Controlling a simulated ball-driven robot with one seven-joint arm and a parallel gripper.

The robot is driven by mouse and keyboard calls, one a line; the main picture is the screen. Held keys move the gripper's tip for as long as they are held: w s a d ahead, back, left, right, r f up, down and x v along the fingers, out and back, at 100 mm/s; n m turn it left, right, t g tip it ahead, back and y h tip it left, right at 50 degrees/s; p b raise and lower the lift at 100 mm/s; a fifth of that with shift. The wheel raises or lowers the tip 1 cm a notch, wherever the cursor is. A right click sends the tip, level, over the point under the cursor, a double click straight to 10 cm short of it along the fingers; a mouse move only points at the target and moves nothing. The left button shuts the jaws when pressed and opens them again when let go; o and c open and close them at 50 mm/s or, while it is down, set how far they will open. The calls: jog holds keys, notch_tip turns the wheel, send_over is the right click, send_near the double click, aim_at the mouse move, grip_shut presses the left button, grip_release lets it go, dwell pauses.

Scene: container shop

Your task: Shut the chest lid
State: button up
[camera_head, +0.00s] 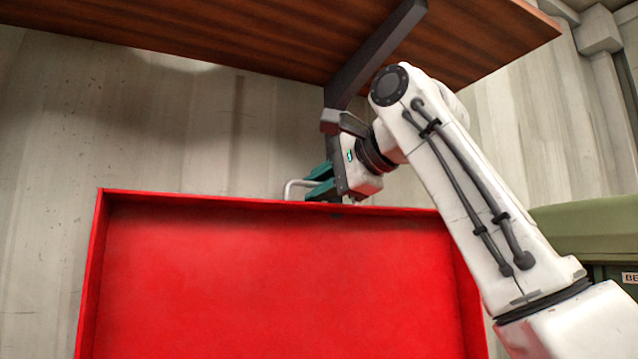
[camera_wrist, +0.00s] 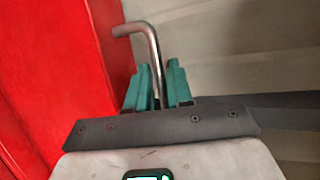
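The chest lid (camera_head: 280,285) is a large red panel with a raised rim. It stands raised and fills the lower middle of the head view; its red side shows at left in the wrist view (camera_wrist: 60,60). A bent metal handle (camera_head: 289,186) sticks out beyond its top edge, and it shows clearly in the wrist view (camera_wrist: 152,45). My gripper (camera_head: 318,180) is at that edge, with its teal fingers (camera_wrist: 158,78) close on both sides of the handle bar. The fingers appear shut on the bar. The chest body is hidden.
A brown wooden shelf (camera_head: 200,30) on a dark bracket (camera_head: 375,52) hangs above, close to my wrist. A pale wall (camera_head: 45,140) stands behind the lid. A green container (camera_head: 590,228) is at the right. Free room shows left of the lid.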

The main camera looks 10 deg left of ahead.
grip_shut()
jog(key=shift+s+f, duration=0.1)
dwell(0.4)
